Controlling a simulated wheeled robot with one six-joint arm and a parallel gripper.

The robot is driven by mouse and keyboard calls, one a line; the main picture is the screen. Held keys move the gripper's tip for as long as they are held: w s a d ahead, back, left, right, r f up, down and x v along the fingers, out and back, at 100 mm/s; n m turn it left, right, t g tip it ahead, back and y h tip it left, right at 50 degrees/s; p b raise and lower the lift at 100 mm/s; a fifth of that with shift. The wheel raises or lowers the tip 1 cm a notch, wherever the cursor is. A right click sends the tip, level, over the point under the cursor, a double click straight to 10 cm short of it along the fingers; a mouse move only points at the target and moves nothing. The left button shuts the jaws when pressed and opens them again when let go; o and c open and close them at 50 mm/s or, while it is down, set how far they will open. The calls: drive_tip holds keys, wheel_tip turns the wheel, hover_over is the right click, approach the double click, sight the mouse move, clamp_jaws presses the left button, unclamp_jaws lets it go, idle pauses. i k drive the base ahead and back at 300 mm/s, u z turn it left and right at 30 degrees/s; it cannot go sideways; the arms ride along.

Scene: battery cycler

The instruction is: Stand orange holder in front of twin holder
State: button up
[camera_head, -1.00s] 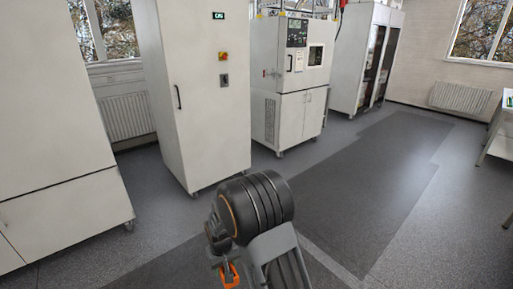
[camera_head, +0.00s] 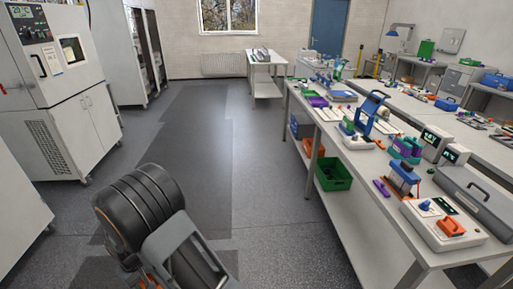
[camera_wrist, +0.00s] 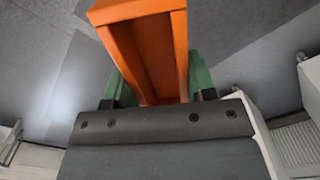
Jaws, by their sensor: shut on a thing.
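My gripper (camera_wrist: 160,88) is shut on the orange holder (camera_wrist: 178,55), which sits between its green fingers in the wrist view. An orange item (camera_head: 451,227) lies on a white device on the long bench at right. I cannot tell which thing is the twin holder.
The long white bench (camera_head: 345,215) at right carries several devices and coloured parts. A green crate (camera_head: 333,175) is on its lower shelf. A white chamber (camera_head: 62,90) stands at left. A small white table (camera_head: 265,72) is farther back. The floor between (camera_head: 200,130) is clear.

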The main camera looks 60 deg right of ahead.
sight(367, 161)
drive_tip(key=z, duration=1.85)
drive_tip(key=i, duration=1.8)
drive_tip(key=z, duration=1.85)
